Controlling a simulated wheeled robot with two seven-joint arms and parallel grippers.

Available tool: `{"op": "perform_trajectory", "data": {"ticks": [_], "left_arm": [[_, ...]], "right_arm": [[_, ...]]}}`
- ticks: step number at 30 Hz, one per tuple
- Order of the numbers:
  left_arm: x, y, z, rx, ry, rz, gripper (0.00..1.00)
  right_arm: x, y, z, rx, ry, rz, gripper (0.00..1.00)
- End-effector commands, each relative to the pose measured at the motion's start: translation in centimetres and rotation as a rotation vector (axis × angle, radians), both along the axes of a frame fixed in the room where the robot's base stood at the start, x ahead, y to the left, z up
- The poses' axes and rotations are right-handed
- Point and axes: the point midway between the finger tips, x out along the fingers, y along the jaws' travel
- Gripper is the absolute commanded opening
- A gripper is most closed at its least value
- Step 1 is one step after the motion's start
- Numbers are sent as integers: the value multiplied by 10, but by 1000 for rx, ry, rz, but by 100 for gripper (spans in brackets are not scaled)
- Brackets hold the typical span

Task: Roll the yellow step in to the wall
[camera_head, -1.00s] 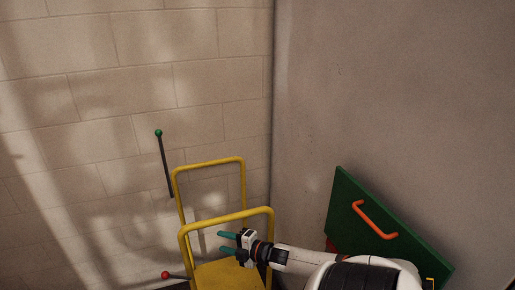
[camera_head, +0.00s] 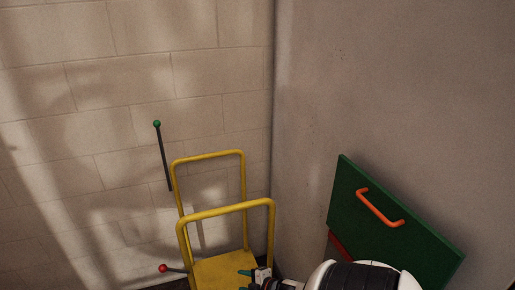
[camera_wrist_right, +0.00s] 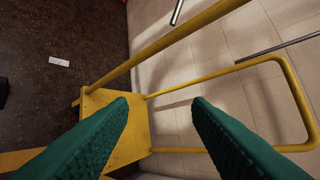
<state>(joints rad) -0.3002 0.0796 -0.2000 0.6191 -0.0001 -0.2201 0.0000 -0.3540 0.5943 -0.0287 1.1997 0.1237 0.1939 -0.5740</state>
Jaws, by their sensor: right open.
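The yellow step (camera_head: 222,270) stands in the corner close to the block wall (camera_head: 120,50), with two upright yellow hoop rails; its foot is cut off by the lower edge. My right gripper (camera_head: 246,280) is low over the step's platform, by the right leg of the nearer hoop. In the right wrist view its teal fingers (camera_wrist_right: 160,103) are open and apart, with the yellow platform (camera_wrist_right: 135,138) behind them and a hoop rail (camera_wrist_right: 292,85) to the right. Nothing is held between them. I do not see my left gripper.
A rod with a green knob (camera_head: 157,124) and one with a red knob (camera_head: 163,268) are at the wall, left of the step. A green panel with an orange handle (camera_head: 380,208) is on the right. Dark floor (camera_wrist_right: 60,30) shows in the wrist view, with a small white piece (camera_wrist_right: 58,62).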

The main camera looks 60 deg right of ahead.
Motion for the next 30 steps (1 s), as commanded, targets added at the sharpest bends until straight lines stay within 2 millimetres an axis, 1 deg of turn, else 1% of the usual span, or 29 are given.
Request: {"op": "perform_trajectory", "data": {"ticks": [1, 3, 12, 18, 24, 30], "left_arm": [[0, 0, -4, 0, 0, 0, 36], [0, 0, -7, 0, 0, 0, 36], [0, 0, -18, 0, -1, 0, 36], [1, 0, -25, 0, -1, 0, 36], [1, 0, -28, 0, -1, 0, 36], [1, 0, -28, 0, -2, 0, 36]], "right_arm": [[-5, 2, -12, 15, 16, -14, 45], [-10, 5, -24, 33, 37, -32, 45], [-38, 20, -75, 111, 128, -107, 45], [-55, 30, -105, 155, 183, -153, 45], [-66, 37, -121, 182, 217, -181, 45], [-70, 40, -126, 190, 227, -189, 45]]}}
